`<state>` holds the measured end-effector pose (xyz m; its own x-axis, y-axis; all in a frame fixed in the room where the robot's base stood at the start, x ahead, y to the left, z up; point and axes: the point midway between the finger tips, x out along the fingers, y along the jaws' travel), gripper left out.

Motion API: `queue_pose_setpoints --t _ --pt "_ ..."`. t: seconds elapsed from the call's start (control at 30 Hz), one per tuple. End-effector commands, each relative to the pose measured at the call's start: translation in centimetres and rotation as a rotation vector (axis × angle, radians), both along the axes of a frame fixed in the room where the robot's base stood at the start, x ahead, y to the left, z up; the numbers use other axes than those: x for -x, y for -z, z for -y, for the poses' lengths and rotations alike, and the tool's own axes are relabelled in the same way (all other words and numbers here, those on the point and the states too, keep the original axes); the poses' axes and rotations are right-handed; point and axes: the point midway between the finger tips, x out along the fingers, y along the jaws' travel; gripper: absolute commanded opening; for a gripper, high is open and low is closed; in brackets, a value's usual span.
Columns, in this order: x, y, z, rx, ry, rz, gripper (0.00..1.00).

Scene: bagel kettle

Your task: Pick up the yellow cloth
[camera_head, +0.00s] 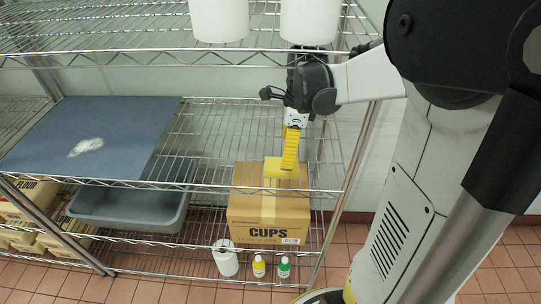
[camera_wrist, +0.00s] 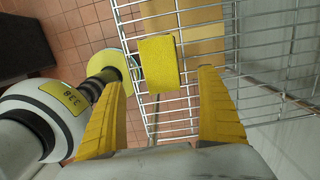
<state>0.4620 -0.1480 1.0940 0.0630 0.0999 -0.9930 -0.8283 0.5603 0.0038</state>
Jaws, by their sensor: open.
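The yellow cloth (camera_head: 272,168) is a small flat rectangular pad near the front right of the middle wire shelf. It also shows in the wrist view (camera_wrist: 158,62), lying on the wires just beyond my fingertips. My gripper (camera_head: 289,166) points down at the cloth in the head view, with its yellow fingers in front of part of it. In the wrist view my gripper (camera_wrist: 161,80) is open, one finger to each side of the cloth and nothing between them. I cannot tell the exact height left above the cloth.
A blue board (camera_head: 60,140) with a white patch covers the shelf's left part. Bare wire (camera_head: 205,145) lies between. A CUPS box (camera_head: 240,215) and a grey bin (camera_head: 130,212) stand below. White containers (camera_head: 219,20) are on the shelf above. Bottles (camera_head: 258,267) stand low.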

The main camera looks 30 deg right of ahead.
Motion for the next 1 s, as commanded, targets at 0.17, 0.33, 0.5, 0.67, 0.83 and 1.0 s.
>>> queue_pose_setpoints --t 0.17,0.33,0.5,0.67,0.83,1.0 --pt "-0.1 1.6 -0.2 0.000 -0.001 0.000 0.86" --pt "-0.4 3.1 -0.4 0.000 -0.001 0.000 0.86" --pt "-0.9 5.7 -0.8 0.000 -0.002 0.000 0.86" --pt "-1.0 7.5 -1.0 0.000 -0.001 0.000 0.86" --pt "-1.0 7.4 -1.0 0.000 -0.001 0.000 0.86" --pt "-1.0 7.4 -1.0 0.000 -0.001 0.000 0.44"
